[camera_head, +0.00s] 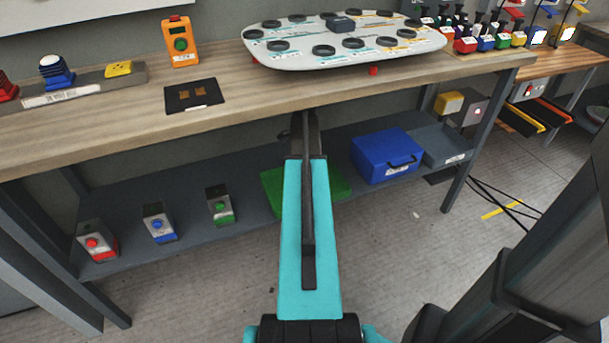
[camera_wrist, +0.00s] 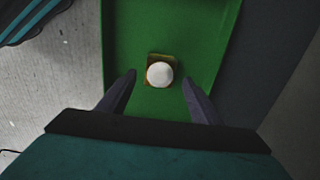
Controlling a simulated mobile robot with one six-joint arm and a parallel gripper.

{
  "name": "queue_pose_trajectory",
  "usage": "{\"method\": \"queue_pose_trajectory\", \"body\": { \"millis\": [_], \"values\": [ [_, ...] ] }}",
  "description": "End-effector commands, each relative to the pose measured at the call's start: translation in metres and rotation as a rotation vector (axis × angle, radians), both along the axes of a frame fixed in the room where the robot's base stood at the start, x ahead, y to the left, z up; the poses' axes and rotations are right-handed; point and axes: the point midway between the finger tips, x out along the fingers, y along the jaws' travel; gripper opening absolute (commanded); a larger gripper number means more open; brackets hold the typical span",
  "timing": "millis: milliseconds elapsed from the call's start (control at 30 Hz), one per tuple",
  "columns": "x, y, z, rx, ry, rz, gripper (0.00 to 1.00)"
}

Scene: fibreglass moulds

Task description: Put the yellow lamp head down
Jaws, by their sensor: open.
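In the wrist view, the lamp head (camera_wrist: 159,74) shows as a white round dome on a small square yellowish base. It rests on a green tray (camera_wrist: 125,45), seen from above. My gripper (camera_wrist: 158,77) is open, with one dark finger on each side of the lamp head and a visible gap to both. In the head view, the green tray (camera_head: 273,190) lies on the lower shelf, partly behind my arm. The lamp head and my fingers are hidden there.
The wooden bench top (camera_head: 120,125) overhangs the dark lower shelf (camera_head: 130,205). A blue case (camera_head: 385,157) stands right of the tray. Boxes with green (camera_head: 220,206), blue (camera_head: 159,223) and red (camera_head: 97,240) buttons stand left. Cables lie on the floor at right.

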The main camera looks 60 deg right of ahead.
Motion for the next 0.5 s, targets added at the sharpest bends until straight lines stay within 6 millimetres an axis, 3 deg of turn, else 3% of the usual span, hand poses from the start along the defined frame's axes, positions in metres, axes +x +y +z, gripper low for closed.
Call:
{"method": "queue_pose_trajectory", "body": {
  "millis": [200,500],
  "values": [
    [0.000,0.000,0.021,0.000,0.000,0.000,0.59],
    [0.000,0.000,0.025,0.000,0.000,0.000,0.59]
  ]
}}
